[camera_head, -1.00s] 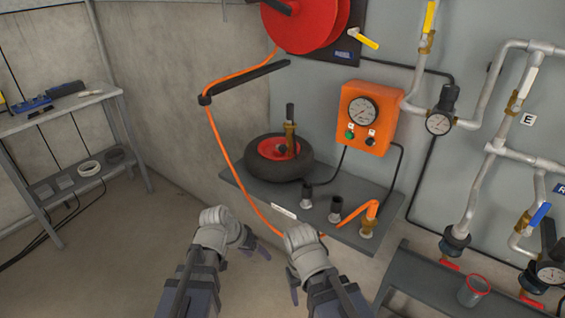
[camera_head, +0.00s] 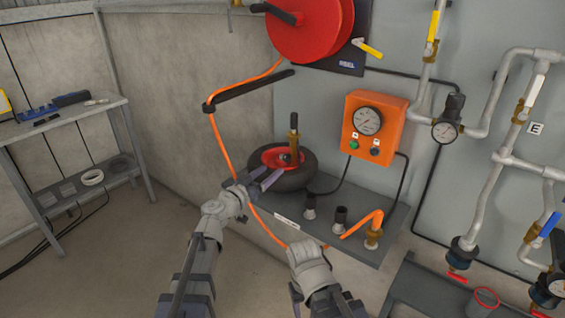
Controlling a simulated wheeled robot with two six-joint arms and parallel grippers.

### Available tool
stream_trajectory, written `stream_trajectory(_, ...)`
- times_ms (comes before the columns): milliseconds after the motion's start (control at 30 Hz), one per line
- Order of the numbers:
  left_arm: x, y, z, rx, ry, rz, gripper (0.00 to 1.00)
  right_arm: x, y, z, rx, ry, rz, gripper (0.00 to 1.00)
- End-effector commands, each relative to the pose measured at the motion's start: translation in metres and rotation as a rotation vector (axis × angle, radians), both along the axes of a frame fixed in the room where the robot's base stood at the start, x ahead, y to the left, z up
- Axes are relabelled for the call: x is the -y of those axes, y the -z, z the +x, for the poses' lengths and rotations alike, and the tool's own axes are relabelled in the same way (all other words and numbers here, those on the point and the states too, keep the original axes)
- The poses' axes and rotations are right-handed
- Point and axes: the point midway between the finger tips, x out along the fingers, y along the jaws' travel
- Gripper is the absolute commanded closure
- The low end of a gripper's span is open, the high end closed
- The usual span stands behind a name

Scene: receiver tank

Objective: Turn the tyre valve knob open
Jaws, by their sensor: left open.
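A black tyre (camera_head: 293,182) with a red hub lies on a grey shelf at centre. A brass valve (camera_head: 294,143) with a dark upright top stands at the hub, and a small dark knob (camera_head: 286,157) shows beside its base. My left gripper (camera_head: 263,175) is open and empty, its fingers pointing up and right in front of the tyre's left side and overlapping it in the picture. I cannot tell whether they touch it. My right gripper (camera_head: 297,296) is low in the view, away from the tyre. Its fingers are mostly hidden by its wrist.
An orange hose (camera_head: 219,140) hangs left of the tyre, passing close by my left gripper. Black fittings (camera_head: 340,216) stand on the shelf (camera_head: 317,235). An orange gauge box (camera_head: 373,125) is on the wall to the right. A side table (camera_head: 62,115) stands at left.

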Motion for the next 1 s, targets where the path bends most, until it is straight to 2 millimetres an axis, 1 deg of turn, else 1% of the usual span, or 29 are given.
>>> stream_trajectory(167,0.006,0.000,0.011,-0.001,0.001,0.000,0.33,0.000,0.000,0.000,0.000,0.000,0.000,0.36)
stream_trajectory(267,0.013,0.000,0.021,0.000,0.002,0.000,0.33,0.000,0.000,0.000,0.000,0.000,0.000,0.36)
stream_trajectory(500,0.034,0.000,0.053,-0.001,0.003,-0.001,0.33,0.000,0.000,0.000,0.000,0.000,0.000,0.36)
stream_trajectory(600,0.040,0.000,0.062,-0.001,0.002,-0.001,0.33,0.000,0.000,0.000,0.000,0.000,0.000,0.36)
stream_trajectory(700,0.043,0.000,0.065,-0.001,0.001,0.000,0.33,0.000,0.000,0.000,0.000,0.000,0.000,0.36)
stream_trajectory(900,0.043,0.000,0.064,-0.001,0.001,0.000,0.33,0.000,0.000,0.000,0.000,0.000,0.000,0.36)
stream_trajectory(933,0.043,0.000,0.064,-0.001,0.001,0.000,0.35,0.000,0.000,0.000,0.000,0.000,0.000,0.36)
stream_trajectory(1000,0.043,0.000,0.064,-0.001,0.001,0.000,0.43,0.000,0.000,0.000,0.000,0.000,0.000,0.36)
